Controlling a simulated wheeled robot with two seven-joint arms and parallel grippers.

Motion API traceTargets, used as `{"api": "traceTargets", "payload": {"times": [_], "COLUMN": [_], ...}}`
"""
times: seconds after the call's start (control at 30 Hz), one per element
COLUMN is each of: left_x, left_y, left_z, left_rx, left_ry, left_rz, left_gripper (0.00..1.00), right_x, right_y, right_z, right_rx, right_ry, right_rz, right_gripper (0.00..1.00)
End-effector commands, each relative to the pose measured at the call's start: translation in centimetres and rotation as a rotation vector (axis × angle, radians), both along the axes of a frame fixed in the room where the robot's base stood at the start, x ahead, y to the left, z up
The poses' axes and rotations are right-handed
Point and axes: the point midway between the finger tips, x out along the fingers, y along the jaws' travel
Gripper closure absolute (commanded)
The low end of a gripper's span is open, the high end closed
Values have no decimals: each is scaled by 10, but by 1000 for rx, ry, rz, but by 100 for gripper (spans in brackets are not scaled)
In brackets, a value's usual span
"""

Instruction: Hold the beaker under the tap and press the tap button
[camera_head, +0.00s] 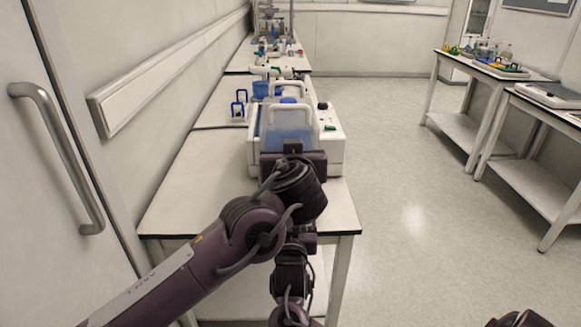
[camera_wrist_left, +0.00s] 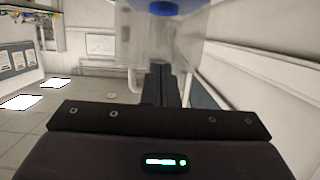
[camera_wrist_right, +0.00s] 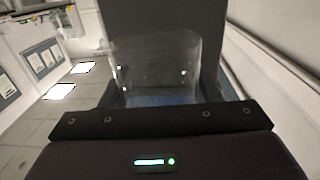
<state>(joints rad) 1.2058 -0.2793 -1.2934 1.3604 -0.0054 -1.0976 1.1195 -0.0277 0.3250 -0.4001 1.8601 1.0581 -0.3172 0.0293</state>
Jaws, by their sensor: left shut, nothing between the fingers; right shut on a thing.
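A clear tank (camera_head: 287,128) with a blue cap (camera_head: 289,100) stands at the near part of the left bench. Its tap and button are hidden in the head view by my left gripper (camera_head: 292,147), which is in front of the tank. In the left wrist view, the fingers of my left gripper (camera_wrist_left: 161,78) are shut and empty, close to a clear container (camera_wrist_left: 190,45) with a blue part at the top edge. In the right wrist view, my right gripper (camera_wrist_right: 168,60) is shut on a clear glass beaker (camera_wrist_right: 155,65), whose lower part looks bluish. The beaker is not visible in the head view.
A white bench device (camera_head: 328,140) stands at the tank's right. A small blue-framed rack (camera_head: 239,105) is behind at left. The bench's near surface (camera_head: 190,185) is bare. A door handle (camera_head: 62,150) is at far left; more benches (camera_head: 500,95) stand right across open floor.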

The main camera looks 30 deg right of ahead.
Motion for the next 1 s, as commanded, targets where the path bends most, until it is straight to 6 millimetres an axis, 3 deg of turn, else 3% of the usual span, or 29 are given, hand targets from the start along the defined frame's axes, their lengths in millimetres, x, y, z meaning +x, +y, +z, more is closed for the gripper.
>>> {"api": "traceTargets", "payload": {"times": [0.13, 0.4, 0.83, 1.0], "left_x": [20, 18, 18, 18], "left_y": [-12, -11, -11, -11], "left_z": [-6, -41, -47, -65], "left_rx": [3, 2, 1, 1], "left_ry": [-1, -1, 1, 4], "left_rz": [2, 0, 1, 1], "left_gripper": [100, 100, 100, 100], "right_x": [0, 0, 0, 0], "right_y": [0, 0, 0, 0], "right_z": [0, 0, 0, 0], "right_rx": [-1, -1, -1, -1], "right_ry": [-1, -1, -1, -1], "right_rz": [0, 0, 0, 0], "right_gripper": [71, 71, 71, 71]}}
